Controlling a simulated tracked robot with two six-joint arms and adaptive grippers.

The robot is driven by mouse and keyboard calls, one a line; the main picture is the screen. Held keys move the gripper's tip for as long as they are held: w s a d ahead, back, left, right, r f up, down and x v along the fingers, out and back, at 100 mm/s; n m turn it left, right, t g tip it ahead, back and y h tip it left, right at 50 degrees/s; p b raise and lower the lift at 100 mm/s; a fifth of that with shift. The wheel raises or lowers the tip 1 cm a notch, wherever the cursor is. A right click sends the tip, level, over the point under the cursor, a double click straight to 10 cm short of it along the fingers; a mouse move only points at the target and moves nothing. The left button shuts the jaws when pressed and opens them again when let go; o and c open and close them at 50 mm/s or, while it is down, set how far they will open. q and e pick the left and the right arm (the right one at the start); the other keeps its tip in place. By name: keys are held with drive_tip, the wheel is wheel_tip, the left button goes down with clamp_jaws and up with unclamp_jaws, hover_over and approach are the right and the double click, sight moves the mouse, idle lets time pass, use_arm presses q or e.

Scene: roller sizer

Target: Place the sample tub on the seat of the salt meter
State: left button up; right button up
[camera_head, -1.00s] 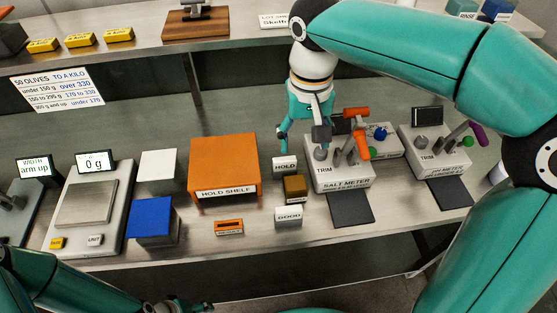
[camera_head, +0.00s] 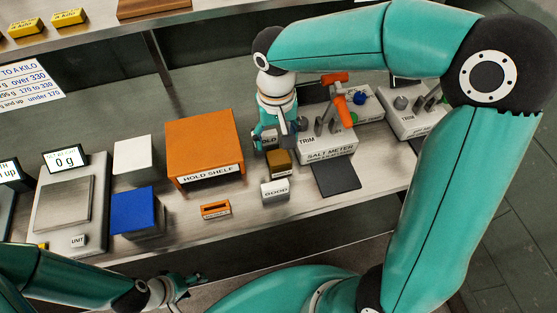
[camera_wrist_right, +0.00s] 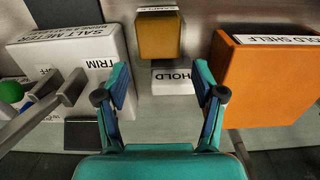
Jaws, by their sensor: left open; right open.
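The sample tub (camera_head: 279,163) is a small amber-brown box standing between the HOLD and GOOD blocks. In the right wrist view the tub (camera_wrist_right: 160,38) is beyond the fingertips, roughly centred between them. My right gripper (camera_head: 274,140) is open and empty, low over the HOLD block behind the tub; its spread fingers (camera_wrist_right: 162,80) also show in the wrist view. The white salt meter (camera_head: 328,145) stands to the right of the tub, with posts and an orange lever on top. I cannot tell its seat for sure. My left gripper (camera_head: 190,283) is open, low at the front.
The orange hold shelf (camera_head: 203,143) stands close left of the right gripper. The HOLD block (camera_wrist_right: 172,82) lies between the fingers and tub. The GOOD block (camera_head: 275,190) is in front of the tub. A dark pad (camera_head: 336,179) lies before the salt meter.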

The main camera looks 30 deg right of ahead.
sight(276, 159)
drive_tip(key=shift+w+d+f+p, duration=0.15)
drive_tip(key=shift+f+p, duration=0.3)
drive_tip(key=shift+f, duration=2.2)
drive_tip(key=shift+w, duration=0.1)
drive_tip(key=c, duration=1)
drive_tip(key=shift+r, duration=0.15)
